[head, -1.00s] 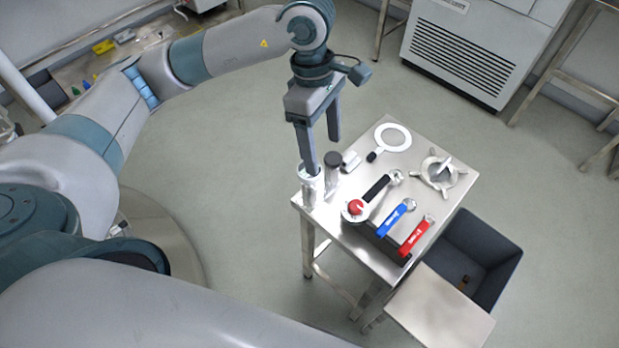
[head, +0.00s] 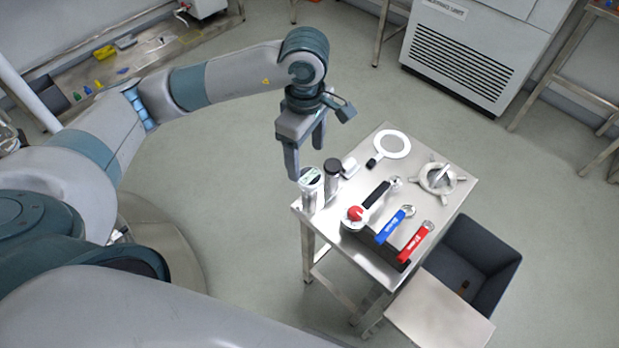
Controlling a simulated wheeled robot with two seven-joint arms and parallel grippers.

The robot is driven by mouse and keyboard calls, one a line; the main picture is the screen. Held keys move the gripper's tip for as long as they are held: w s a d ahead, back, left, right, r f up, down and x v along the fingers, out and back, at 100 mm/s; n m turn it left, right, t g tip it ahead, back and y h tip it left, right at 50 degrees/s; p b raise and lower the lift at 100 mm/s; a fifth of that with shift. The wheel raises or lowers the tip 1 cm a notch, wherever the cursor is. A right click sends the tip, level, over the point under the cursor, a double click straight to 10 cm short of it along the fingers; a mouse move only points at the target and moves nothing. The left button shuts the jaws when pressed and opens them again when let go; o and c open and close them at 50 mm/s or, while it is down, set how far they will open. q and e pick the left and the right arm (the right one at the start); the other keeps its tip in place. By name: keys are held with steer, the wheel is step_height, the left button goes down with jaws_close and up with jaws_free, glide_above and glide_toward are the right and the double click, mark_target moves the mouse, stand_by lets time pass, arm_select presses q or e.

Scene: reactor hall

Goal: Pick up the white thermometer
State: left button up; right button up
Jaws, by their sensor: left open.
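A small white object (head: 349,167) lies near the left back edge of the steel table (head: 335,225); it may be the white thermometer, but it is too small to tell. In front of it stand a black-topped cylinder (head: 332,172) and a clear cylinder with a round white top (head: 311,188). My left gripper (head: 306,161) is open and empty, pointing down. In the picture its fingertips are just above the white-topped cylinder and left of the small white object, touching neither as far as I can tell. My right gripper is not in view.
The table also holds a white ring with a black handle (head: 392,145), a grey handwheel (head: 437,179), a red-knobbed lever (head: 355,213), a blue-handled valve (head: 394,225) and a red-handled one (head: 415,242). A dark bin (head: 490,243) stands at the right.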

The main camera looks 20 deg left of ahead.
mark_target(308, 177)
arm_select(q)
step_height(308, 177, down, 7)
steer(key=shift+r+p, duration=0.1)
steer(key=shift+p, duration=1.1)
steer(key=shift+f, duration=0.55)
steer(key=shift+w+d+f+p, duration=0.1)
steer(key=shift+d+f+p, duration=0.05)
steer(key=shift+f+p, duration=0.6)
step_height(308, 177, down, 3)
steer(key=shift+w+d+r+p, duration=0.1)
steer(key=shift+w+r+p, duration=0.05)
steer(key=shift+p, duration=0.8)
steer(key=shift+f, duration=0.5)
steer(key=c, duration=1.3)
